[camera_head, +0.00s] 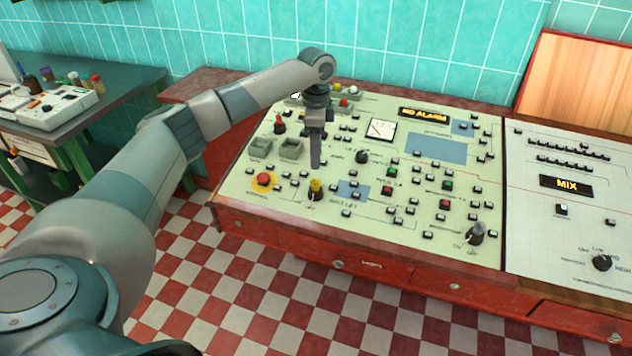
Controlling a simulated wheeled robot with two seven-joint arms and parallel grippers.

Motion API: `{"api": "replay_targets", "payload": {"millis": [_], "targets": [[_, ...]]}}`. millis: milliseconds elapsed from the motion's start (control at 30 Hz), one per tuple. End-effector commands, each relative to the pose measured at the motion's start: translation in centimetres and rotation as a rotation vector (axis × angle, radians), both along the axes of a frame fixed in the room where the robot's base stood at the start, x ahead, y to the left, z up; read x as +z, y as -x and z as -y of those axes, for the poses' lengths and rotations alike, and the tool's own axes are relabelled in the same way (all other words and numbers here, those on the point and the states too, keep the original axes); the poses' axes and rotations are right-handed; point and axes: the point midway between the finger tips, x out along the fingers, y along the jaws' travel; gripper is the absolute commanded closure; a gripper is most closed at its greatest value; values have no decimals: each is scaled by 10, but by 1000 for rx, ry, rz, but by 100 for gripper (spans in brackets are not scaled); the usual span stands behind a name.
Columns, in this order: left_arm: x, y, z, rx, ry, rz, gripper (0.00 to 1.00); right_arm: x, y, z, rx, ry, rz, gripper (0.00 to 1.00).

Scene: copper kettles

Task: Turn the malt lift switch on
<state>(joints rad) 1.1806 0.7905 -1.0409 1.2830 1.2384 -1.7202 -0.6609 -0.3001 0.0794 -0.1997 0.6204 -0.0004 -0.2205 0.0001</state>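A knob with a yellow top and dark base (315,188) stands on the near edge of the pale control panel (232,205). Small lettering just right of it seems to read malt lift, beside a blue patch (352,190). The way the knob is turned is too small to tell. My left gripper (316,164) points straight down above the panel, just behind the knob in the picture and apart from it. Its fingers overlap edge-on, so their opening does not show. My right gripper is out of view.
A red emergency-style button on yellow (264,180) is left of the knob. A red-topped knob (279,124), a black knob (362,156) and a grey-topped knob (475,233) also stand up. Many small buttons surround them. A side table (130,97) is at left.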

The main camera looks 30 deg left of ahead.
Motion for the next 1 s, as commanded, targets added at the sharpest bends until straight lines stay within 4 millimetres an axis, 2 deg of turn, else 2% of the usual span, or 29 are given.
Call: {"api": "replay_targets", "payload": {"millis": [400, 600, 800, 1000], "targets": [[-75, 1, 0, 1, 0, -4, 61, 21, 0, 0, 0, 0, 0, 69], [-103, 1, 1, 1, 1, -3, 61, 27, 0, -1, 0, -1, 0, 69], [-116, 0, 0, 1, 0, -1, 61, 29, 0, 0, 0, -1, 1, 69], [-118, 0, 0, 1, 0, 0, 61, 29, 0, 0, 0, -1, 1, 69]]}}
